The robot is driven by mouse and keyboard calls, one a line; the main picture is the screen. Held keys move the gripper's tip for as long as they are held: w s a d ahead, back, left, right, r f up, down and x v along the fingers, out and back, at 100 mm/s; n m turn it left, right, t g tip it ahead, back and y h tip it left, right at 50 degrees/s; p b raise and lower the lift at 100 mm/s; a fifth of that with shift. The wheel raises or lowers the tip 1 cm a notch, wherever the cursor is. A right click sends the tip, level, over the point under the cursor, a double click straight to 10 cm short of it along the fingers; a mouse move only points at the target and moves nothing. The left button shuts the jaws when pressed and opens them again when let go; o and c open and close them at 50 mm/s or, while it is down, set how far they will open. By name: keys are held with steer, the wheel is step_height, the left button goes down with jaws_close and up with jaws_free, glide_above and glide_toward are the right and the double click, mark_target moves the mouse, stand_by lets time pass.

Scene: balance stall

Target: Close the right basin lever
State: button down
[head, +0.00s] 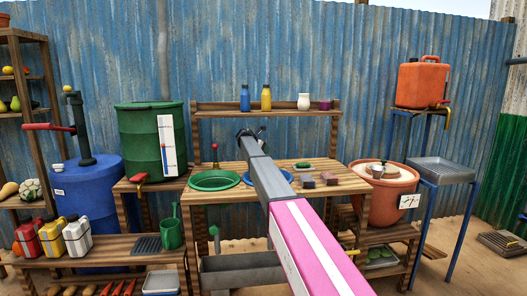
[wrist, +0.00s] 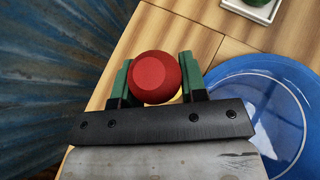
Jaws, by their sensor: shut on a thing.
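My gripper (head: 250,133) reaches out over the back of the workbench. In the wrist view its two green fingers stand either side of a red round knob (wrist: 154,78) and are shut on it. The knob appears to be the right basin lever's. Its stem is hidden below it. The blue right basin (wrist: 213,95) holds water and lies to the right of the fingers. In the head view my arm partly covers this basin (head: 287,179). The right lever cannot be made out there.
The green left basin (head: 214,189) has its own red-topped lever (head: 215,150) behind it. A wooden shelf (head: 212,106) with bottles (head: 266,98) stands at the bench's back, before the corrugated wall (head: 345,60). Soap blocks (head: 329,179) lie right of my arm.

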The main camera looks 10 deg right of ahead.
steer(key=shift+w, duration=0.1)
steer(key=c, duration=0.7)
jaws_free()
steer(key=v, duration=1)
steer(key=shift+s+a+r, duration=0.2)
steer(key=shift+s+r, duration=0.05)
steer(key=shift+s, duration=0.05)
